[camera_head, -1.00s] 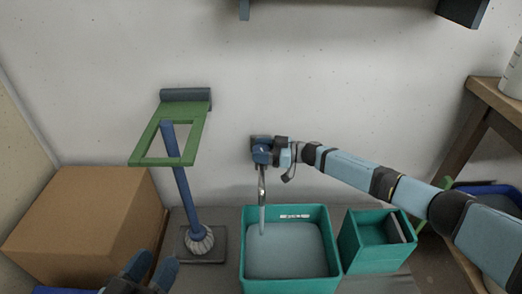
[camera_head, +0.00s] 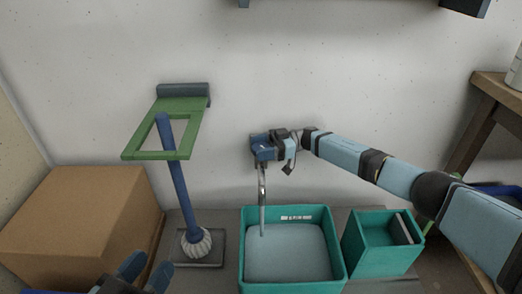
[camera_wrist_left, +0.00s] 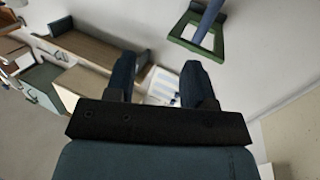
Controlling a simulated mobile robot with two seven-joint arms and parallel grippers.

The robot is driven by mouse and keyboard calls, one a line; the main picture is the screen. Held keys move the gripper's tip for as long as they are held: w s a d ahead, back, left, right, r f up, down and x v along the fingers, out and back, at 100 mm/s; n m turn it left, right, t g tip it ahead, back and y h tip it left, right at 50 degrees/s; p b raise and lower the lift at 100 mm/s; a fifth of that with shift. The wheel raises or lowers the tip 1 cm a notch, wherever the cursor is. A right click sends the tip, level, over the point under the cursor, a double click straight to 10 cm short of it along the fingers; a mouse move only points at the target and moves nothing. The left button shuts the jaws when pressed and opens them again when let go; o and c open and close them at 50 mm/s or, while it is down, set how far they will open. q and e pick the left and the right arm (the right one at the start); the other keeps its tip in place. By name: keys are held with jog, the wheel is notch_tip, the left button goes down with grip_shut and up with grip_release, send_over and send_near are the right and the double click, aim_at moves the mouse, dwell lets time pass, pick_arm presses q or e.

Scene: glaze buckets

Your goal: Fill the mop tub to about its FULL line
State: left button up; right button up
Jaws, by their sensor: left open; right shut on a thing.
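The teal mop tub (camera_head: 335,277) stands on the floor below a wall tap (camera_head: 262,186). Liquid fills much of the tub, and its surface (camera_head: 285,252) lies below a small white label (camera_head: 296,217) on the inner back wall. A thin stream seems to run from the spout into the tub. My right gripper (camera_head: 268,148) is shut at the tap's handle on the wall; the fingers hide most of the handle. My left gripper (camera_head: 146,271) is open and empty at the bottom left; its fingers also show in the left wrist view (camera_wrist_left: 163,82).
A smaller teal compartment (camera_head: 383,258) adjoins the tub's right side. A blue-handled mop (camera_head: 178,184) stands through a green wall bracket (camera_head: 157,155) on the left. A cardboard box (camera_head: 80,215) is at far left, a wooden bench (camera_head: 490,95) at right.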

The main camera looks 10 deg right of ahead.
aim_at(261, 146)
jog(key=o, duration=0.9)
pick_arm(q)
jog(key=shift+r, duration=0.1)
pick_arm(e)
jog(key=shift+r, duration=0.35)
notch_tip(261, 146, up, 7)
jog(key=p, duration=0.3)
jog(key=shift+r+p, duration=0.15)
jog(key=shift+p, duration=0.25)
pick_arm(q)
notch_tip(261, 146, up, 8)
jog(key=s+n+t+p, duration=0.1)
jog(key=n+t+p, duration=0.1)
jog(key=p, duration=0.2)
jog(key=shift+s+t, duration=0.15)
jog(key=shift+t, duration=0.15)
pick_arm(e)
notch_tip(261, 146, up, 12)
